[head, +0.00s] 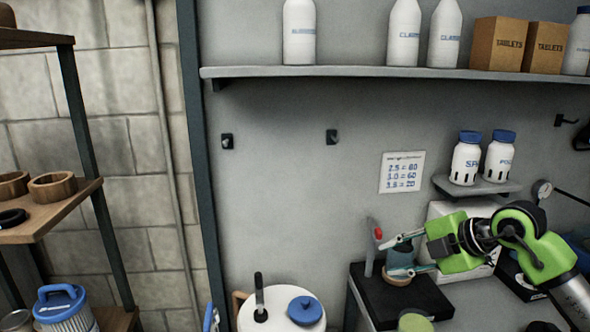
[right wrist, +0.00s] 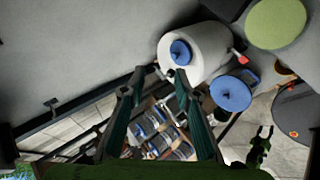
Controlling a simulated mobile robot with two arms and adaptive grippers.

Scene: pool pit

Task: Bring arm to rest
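My right gripper (head: 394,254) comes in from the right in the head view, its green body above the black bench and its fingers pointing left. The fingers are apart, and in the right wrist view (right wrist: 160,76) nothing is held between them. A small blue-grey vessel (head: 400,262) stands behind or beside the fingers in the head view; I cannot tell whether they touch it. My left gripper is outside the head view. A small, dark two-pronged shape in the right wrist view looks like my left gripper (right wrist: 264,136), its prongs apart.
A black bench or box (head: 425,296) lies under the right gripper. A white tank (head: 282,312) with a blue cap stands to its left. A small shelf (head: 478,187) with two white bottles is on the wall above. Wooden shelving (head: 62,208) stands at the left.

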